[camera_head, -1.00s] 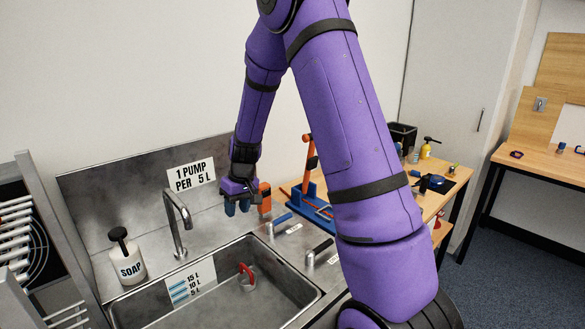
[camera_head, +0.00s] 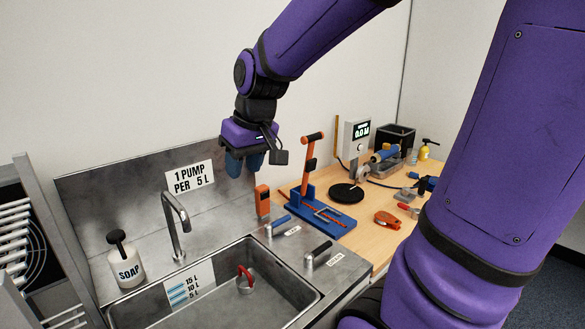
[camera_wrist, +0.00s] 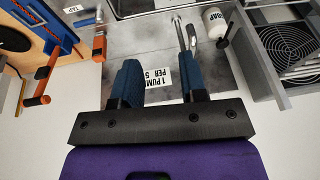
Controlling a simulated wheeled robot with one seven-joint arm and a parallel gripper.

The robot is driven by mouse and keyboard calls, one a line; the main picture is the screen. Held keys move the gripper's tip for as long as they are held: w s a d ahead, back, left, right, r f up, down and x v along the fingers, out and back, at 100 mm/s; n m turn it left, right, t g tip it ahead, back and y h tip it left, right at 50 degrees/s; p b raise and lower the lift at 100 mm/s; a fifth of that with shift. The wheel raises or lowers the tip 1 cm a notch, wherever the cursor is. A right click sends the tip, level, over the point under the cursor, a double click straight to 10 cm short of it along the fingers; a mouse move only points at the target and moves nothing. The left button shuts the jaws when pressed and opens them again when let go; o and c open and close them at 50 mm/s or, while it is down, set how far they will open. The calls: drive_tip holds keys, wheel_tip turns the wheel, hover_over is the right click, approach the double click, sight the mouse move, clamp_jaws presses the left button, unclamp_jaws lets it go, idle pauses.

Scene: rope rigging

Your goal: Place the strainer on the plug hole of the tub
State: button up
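The metal tub (camera_head: 182,313) is sunk in the sink counter. A small grey round piece with a red handle (camera_head: 245,282) stands inside it near the back right corner; it may be the strainer, but I cannot tell for sure. No plug hole can be made out; my view of the tub floor is partial. My gripper (camera_head: 245,163) is above the back of the counter, right of the pump sign, well above the tub. In the wrist view its two blue fingers (camera_wrist: 160,78) are apart with nothing held between them.
The tap (camera_head: 177,225) and soap bottle (camera_head: 125,260) stand behind the tub. An orange device (camera_head: 262,202) and two tap levers (camera_head: 317,253) are to its right. The wooden bench beyond holds a blue rig (camera_head: 312,205) and several tools. A rack stands at the left.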

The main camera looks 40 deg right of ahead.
drive_tip(key=s+r+t, duration=0.1)
drive_tip(key=s+r, duration=0.1)
drive_tip(key=s, duration=0.5)
drive_tip(key=s+a+r+h, duration=0.1)
drive_tip(key=s+r, duration=0.1)
drive_tip(key=s, duration=0.6)
drive_tip(key=shift+s+r+t, duration=0.15)
drive_tip(key=shift+r+t, duration=0.05)
drive_tip(key=shift+t, duration=0.2)
